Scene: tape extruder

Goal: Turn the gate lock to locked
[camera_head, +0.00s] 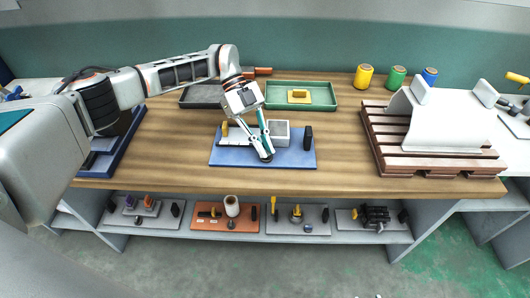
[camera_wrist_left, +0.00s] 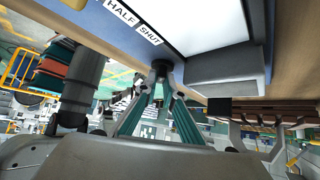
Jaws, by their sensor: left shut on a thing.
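A blue board (camera_head: 295,160) lies on the wooden workbench, bearing a white-and-grey box (camera_head: 283,127), a black upright post (camera_head: 308,138) and a small yellow part (camera_head: 224,129). My left gripper (camera_head: 265,152) reaches down to the board's front middle. Its fingers are shut on a small dark knob (camera_wrist_left: 160,67), which also shows at the fingertips in the head view (camera_head: 266,157). Labels reading HALF (camera_wrist_left: 121,11) and SHUT (camera_wrist_left: 148,34) show beside it in the left wrist view. I cannot read the lock's setting. My right gripper is not in view.
A green tray (camera_head: 325,98) with a yellow block and a dark tray (camera_head: 195,97) stand behind the board. Yellow, green and blue spools (camera_head: 364,77) are at the back right. A slatted brown stand (camera_head: 400,163) with a white sheet is at the right.

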